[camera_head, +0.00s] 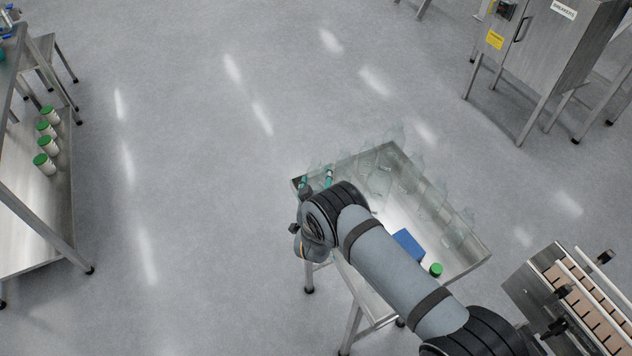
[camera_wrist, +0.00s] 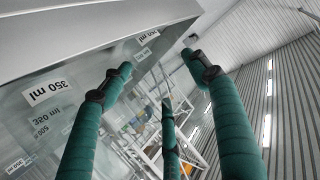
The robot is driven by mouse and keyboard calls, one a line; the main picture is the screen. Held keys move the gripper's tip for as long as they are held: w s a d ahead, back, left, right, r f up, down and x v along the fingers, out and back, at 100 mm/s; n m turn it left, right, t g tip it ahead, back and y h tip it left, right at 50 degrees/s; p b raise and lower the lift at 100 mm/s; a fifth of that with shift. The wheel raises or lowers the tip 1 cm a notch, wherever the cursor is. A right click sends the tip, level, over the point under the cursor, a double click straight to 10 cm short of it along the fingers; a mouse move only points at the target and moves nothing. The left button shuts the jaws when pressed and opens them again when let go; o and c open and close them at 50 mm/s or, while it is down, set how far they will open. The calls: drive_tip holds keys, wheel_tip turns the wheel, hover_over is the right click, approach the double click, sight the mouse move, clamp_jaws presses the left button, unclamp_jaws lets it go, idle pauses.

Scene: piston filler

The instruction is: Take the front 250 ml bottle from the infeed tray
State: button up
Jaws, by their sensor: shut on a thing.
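The infeed tray (camera_head: 465,262) is a steel tray table with raised walls. Clear glass bottles (camera_head: 408,178) stand along its far right side. My gripper (camera_head: 316,180), with green padded fingers, is at the tray's far left corner. It is shut on a clear bottle, which is faint in the head view. In the wrist view the fingertips (camera_wrist: 157,62) lie near a small label (camera_wrist: 147,37) too oblique to read. Other tray bottles carry labels, one reading 350 ml (camera_wrist: 48,90). My arm hides part of the tray, and I cannot tell whether the held bottle is lifted.
A blue block (camera_head: 408,244) and a green-capped item (camera_head: 435,270) are in the tray. A conveyor (camera_head: 590,305) stands at right. A steel bench (camera_head: 40,215) at left holds several green-capped jars (camera_head: 45,163). The floor between bench and tray is clear.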

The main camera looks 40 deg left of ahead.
drive_tip(key=shift+c, duration=0.9)
drive_tip(key=shift+r, duration=0.1)
